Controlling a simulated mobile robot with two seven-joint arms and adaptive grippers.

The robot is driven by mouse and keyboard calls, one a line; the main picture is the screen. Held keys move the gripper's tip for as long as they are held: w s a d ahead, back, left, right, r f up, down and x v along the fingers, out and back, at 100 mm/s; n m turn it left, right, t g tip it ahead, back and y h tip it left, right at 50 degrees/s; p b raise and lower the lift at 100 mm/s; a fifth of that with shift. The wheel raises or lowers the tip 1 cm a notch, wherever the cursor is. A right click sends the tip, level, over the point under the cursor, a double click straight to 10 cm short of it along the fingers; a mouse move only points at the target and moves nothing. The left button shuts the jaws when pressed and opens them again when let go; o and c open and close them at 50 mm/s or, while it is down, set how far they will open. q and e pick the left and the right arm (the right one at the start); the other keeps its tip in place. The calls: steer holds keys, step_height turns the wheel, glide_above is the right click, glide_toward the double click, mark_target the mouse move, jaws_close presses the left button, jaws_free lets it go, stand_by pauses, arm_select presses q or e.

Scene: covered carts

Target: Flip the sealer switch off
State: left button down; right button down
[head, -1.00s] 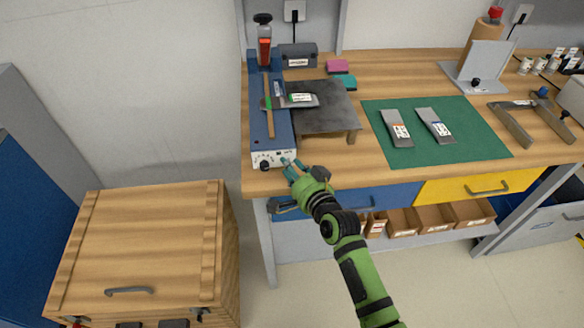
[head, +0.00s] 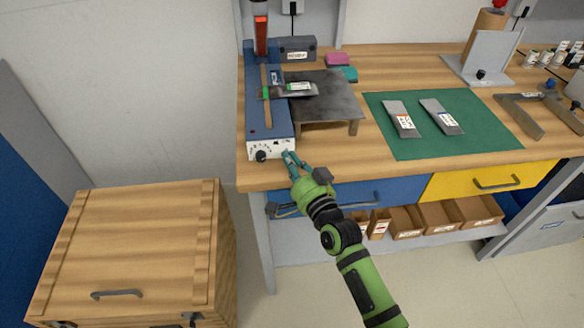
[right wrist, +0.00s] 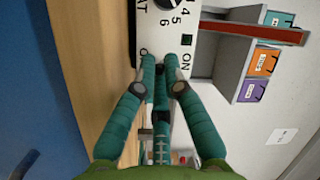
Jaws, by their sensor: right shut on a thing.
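The sealer (head: 257,118) is a long blue device at the left end of the wooden bench. Its white front panel (head: 269,146) has a black knob (head: 261,156) at its left end. My right gripper (head: 288,156) is at the panel's right end, its teal fingers shut at the switch. In the right wrist view its fingertips (right wrist: 166,62) meet at the white panel (right wrist: 205,48), beside the "ON" lettering. The fingers hide the sealer switch, so I cannot tell its position. My left gripper is not in view.
A dark metal table (head: 325,98) adjoins the sealer. A green mat (head: 440,137) bears two labelled pouches. A wooden crate (head: 130,250) stands at the lower left. A blue drawer (head: 390,193) lies below the bench edge, close to my right gripper.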

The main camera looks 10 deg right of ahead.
steer(key=shift+a, duration=0.2)
steer(key=c, duration=1.4)
jaws_free()
steer(key=shift+a, duration=0.1)
steer(key=shift+s+d, duration=0.25)
steer(key=v, duration=1.1)
steer(key=shift+s, duration=0.25)
